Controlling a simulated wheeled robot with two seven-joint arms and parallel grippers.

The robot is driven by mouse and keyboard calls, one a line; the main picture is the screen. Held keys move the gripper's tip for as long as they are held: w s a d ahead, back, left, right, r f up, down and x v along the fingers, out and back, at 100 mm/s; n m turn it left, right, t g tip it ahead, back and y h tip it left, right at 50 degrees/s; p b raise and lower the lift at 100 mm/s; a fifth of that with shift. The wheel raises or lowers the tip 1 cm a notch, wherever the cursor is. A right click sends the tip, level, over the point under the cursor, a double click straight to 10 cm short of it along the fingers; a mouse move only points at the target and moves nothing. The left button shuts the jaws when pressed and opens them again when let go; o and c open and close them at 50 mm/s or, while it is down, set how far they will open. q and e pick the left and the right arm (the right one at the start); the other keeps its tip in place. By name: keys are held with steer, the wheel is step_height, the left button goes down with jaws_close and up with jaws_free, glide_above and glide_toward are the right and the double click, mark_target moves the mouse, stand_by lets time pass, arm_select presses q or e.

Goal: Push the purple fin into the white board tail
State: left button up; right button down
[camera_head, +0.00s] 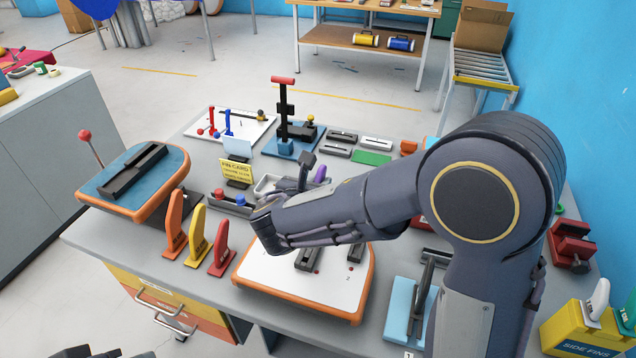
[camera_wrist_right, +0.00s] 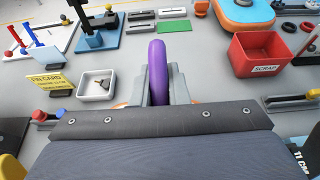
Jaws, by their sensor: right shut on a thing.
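The white board tail (camera_head: 262,275), with an orange rim and dark slots, lies at the front middle of the table. My right arm crosses above it and hides its back part. My right gripper (camera_head: 306,178) is shut on the purple fin (camera_head: 320,173), mostly hidden behind my wrist. In the right wrist view the purple fin (camera_wrist_right: 159,62) stands upright between the fingers of the right gripper (camera_wrist_right: 159,92). The fin's lower end is hidden, so I cannot tell whether it touches the board. Dark parts at the bottom left edge may be my left gripper (camera_head: 88,352).
Orange, yellow and red fins (camera_head: 196,236) stand left of the board. A blue board (camera_head: 125,203) on a stand is further left. A yellow fin card (camera_head: 236,171), a white tray (camera_wrist_right: 97,85) and a red scrap bin (camera_wrist_right: 265,55) are nearby. A light blue base (camera_head: 400,318) stands right.

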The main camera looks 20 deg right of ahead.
steer(key=shift+f, duration=0.1)
steer(key=shift+f+b, duration=2.5)
steer(key=shift+f, duration=0.3)
steer(key=shift+f+b, duration=1.35)
steer(key=shift+f, duration=0.2)
steer(key=c, duration=1.3)
jaws_free()
steer(key=shift+v, duration=3.95)
steer(key=shift+f, duration=0.1)
